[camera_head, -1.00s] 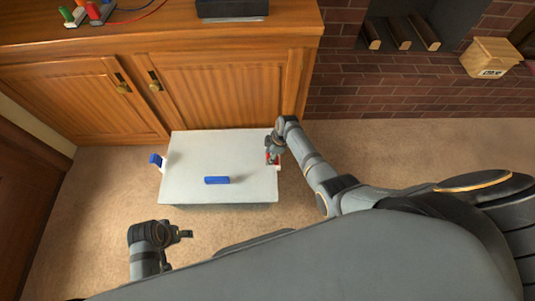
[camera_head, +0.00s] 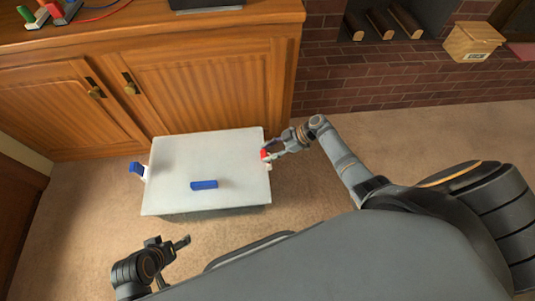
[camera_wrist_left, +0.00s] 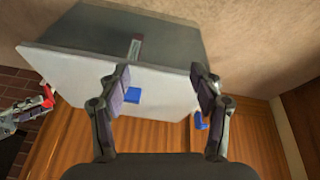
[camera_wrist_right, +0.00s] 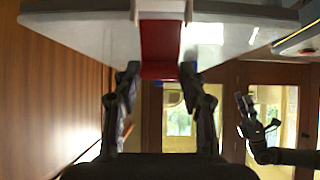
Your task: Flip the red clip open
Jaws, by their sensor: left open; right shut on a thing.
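The red clip (camera_head: 264,155) is on the right edge of a pale grey box lid (camera_head: 230,158), with a white part beside it. My right gripper (camera_head: 273,152) reaches it from the right. In the right wrist view the red clip (camera_wrist_right: 160,45) shows as a red strip between white parts, its lower end at my fingertips (camera_wrist_right: 159,72). The gripper is shut on the clip. How far the clip is tilted is hard to tell. My left gripper (camera_head: 172,254) is open and empty in front of the box; its fingers (camera_wrist_left: 160,82) stand apart in its wrist view.
A blue clip (camera_head: 137,168) sticks out at the box's left edge.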

